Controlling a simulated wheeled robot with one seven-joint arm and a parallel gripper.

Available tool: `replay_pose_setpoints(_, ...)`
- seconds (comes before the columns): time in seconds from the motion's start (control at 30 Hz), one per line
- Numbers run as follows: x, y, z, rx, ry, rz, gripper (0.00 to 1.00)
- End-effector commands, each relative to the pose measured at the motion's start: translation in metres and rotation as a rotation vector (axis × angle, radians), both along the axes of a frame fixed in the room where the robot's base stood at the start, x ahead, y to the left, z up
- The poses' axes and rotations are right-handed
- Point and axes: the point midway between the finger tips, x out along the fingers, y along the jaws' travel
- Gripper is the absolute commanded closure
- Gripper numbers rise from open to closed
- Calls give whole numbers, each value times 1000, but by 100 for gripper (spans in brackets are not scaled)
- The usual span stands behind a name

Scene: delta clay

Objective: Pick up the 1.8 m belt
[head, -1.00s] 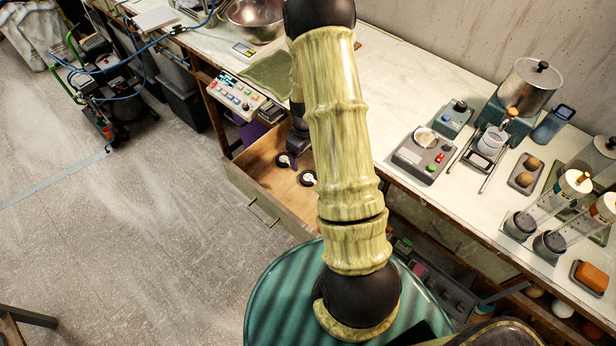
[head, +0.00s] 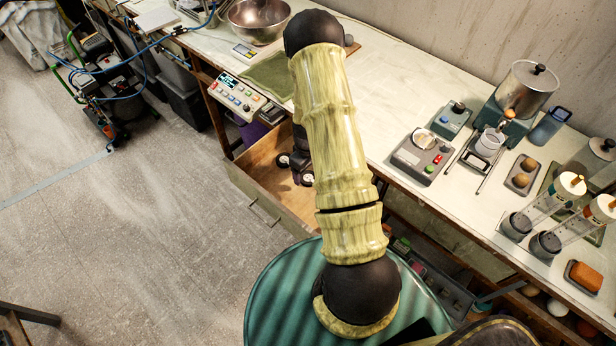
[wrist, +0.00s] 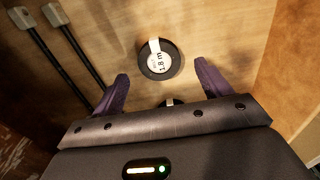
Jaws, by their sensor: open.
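The 1.8 m belt (wrist: 160,62) is a small black coil with a white band and label reading "1.8 m", lying on the wooden drawer floor in the wrist view. My gripper (wrist: 160,84) is open, with its two purple fingers spread. The belt lies just beyond the fingertips, roughly centred between them, and nothing is held. Another small dark and white item (wrist: 170,102) is mostly hidden by my gripper body. In the head view two coils, left (head: 283,160) and right (head: 306,179), lie in the drawer; their labels are unreadable there.
The open wooden drawer (head: 252,208) juts out below the workbench (head: 395,75); its walls enclose the coils. Two black rods or cables with grey ends (wrist: 55,14) lie left of the belt. A control box with buttons (head: 236,95) stands above the drawer's far side.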

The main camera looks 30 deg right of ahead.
Motion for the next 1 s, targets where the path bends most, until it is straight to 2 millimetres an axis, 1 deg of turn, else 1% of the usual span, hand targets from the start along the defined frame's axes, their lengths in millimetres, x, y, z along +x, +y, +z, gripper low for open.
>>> replay_pose_setpoints(0.1, -1, 0, -14, 0, 2, 0, 23)
replay_pose_setpoints(0.23, -1, 0, -23, -1, 0, 0, 23)
replay_pose_setpoints(0.77, 0, 0, -25, -1, 0, -1, 23)
replay_pose_setpoints(0.8, -1, 0, -25, -1, 0, -1, 27)
replay_pose_setpoints(0.87, -1, -1, -25, -1, 0, -1, 39)
replay_pose_setpoints(1.0, -1, -1, -25, -1, 0, -1, 66)
